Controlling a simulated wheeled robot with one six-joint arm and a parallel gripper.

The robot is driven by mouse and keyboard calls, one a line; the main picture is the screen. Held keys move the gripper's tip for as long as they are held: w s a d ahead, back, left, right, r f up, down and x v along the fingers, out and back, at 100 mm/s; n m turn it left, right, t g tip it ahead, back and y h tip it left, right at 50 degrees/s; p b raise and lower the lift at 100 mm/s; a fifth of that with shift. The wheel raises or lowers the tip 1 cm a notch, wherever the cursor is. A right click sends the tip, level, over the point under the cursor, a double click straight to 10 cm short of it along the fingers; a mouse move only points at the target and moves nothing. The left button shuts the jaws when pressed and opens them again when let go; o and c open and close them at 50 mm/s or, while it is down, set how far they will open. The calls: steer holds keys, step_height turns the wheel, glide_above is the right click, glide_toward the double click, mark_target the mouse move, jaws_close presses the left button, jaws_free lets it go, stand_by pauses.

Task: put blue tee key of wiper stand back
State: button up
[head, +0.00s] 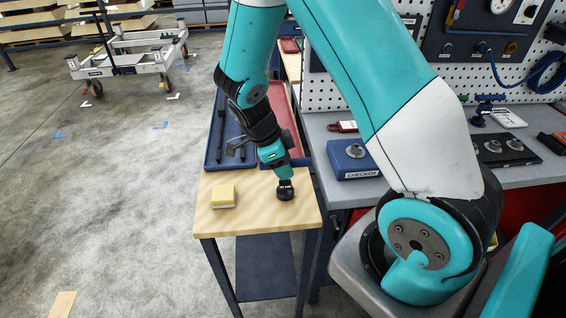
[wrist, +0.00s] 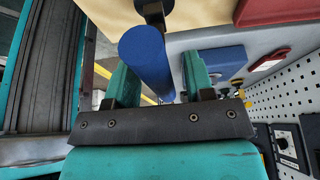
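In the wrist view, a blue cylinder (wrist: 146,50), which looks like the tee key's handle, lies between the teal fingers of my gripper (wrist: 158,78). Its near end faces the camera, and its far end passes toward the palm. The fingers are apart on either side of it; whether both touch it is unclear. A dark piece (wrist: 152,12) shows just beyond the cylinder. In the head view my gripper (head: 284,174) is low over the wooden tabletop (head: 250,220), above a round black piece (head: 285,191). I cannot make out the wiper stand for sure.
A yellow sponge (head: 223,195) sits left on the wooden top. Behind are a blue tray (head: 214,150) with dark bars and a red tray (head: 301,145). On the grey bench (head: 400,190) stand a blue checker box (head: 352,162) and a blue-topped fixture (head: 489,103).

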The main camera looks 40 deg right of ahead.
steer(key=b+v, duration=0.2)
steer(key=v, duration=0.9)
steer(key=shift+w+a+r, duration=0.15)
steer(key=shift+a+r, duration=0.05)
steer(key=shift+r, duration=0.1)
steer(key=s+a+r+n+t+y, duration=0.1)
steer(key=s+a+r+n+y, duration=0.3)
steer(key=n, duration=1.2)
steer(key=s+a+r+n+t+y, duration=0.1)
steer(key=s+a+r+n+y, duration=0.2)
steer(key=s+a+n, duration=0.9)
steer(key=s+r+n, duration=0.1)
steer(key=s+n, duration=0.2)
steer(key=n, duration=0.1)
steer(key=shift+a+y, duration=0.35)
steer(key=shift+y, duration=0.05)
steer(key=shift+r, duration=0.1)
steer(key=shift+c, duration=0.6)
steer(key=shift+d, duration=0.15)
